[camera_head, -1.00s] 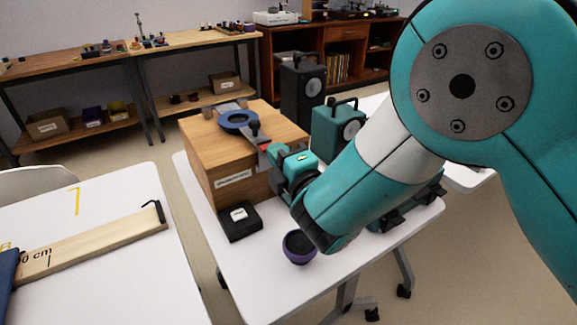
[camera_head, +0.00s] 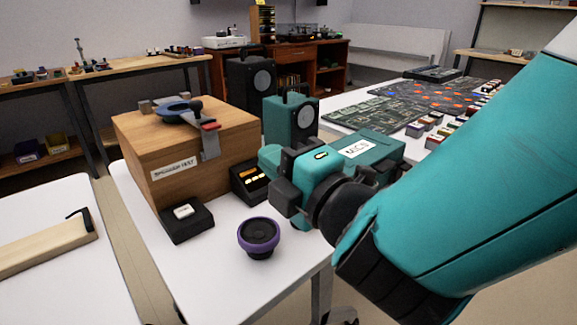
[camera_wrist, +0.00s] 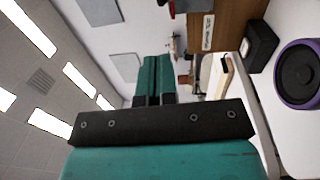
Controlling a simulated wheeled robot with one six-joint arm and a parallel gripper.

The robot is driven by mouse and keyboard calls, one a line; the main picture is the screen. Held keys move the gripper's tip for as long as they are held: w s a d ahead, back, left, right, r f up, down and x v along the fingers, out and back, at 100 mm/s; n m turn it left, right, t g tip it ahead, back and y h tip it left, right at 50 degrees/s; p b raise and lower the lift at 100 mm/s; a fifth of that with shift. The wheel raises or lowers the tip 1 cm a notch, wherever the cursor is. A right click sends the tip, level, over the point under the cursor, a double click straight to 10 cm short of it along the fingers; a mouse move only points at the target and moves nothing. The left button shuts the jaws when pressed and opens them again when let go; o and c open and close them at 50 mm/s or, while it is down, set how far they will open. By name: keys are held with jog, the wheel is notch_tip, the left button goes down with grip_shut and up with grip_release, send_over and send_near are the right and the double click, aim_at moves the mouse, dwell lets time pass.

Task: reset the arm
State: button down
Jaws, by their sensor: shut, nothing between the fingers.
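My gripper (camera_head: 268,157) is at the right of the wooden box in the head view. In the wrist view its two teal fingers (camera_wrist: 153,72) lie together, shut with nothing between them. The wooden box (camera_head: 230,142) has a white label and stands on a white table. A blue ring-shaped piece (camera_head: 181,110) with a red-tipped lever lies on its top, apart from my gripper. My teal forearm (camera_head: 450,210) fills the right of the head view and hides part of the table.
A black box with a white button (camera_head: 187,225) and a purple-rimmed round speaker (camera_head: 259,237) stand at the table's front. A dark device with lit marks (camera_head: 248,183), a teal speaker (camera_head: 291,118) and a teal box labelled MICS (camera_head: 372,150) stand close to my gripper.

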jog(key=w+d+f+m+g+h, duration=0.1)
jog(key=d+f+m+g+h, duration=0.15)
jog(key=d+m+h, duration=0.4)
jog(key=w+d+f+m+g+h, duration=0.1)
jog(key=d+f+m+h, duration=0.25)
jog(key=d+m, duration=0.5)
jog(key=s+d+m+g, duration=0.3)
jog(key=s+g, duration=0.2)
jog(key=s, duration=0.3)
jog(key=s+d+m+g, duration=0.2)
jog(key=s+g, duration=0.3)
jog(key=s, duration=0.3)
notch_tip(320, 180, up, 24)
jog(key=p, duration=2.4)
jog(key=shift+s+r, duration=0.15)
jog(key=shift+s, duration=0.2)
jog(key=shift+d, duration=0.1)
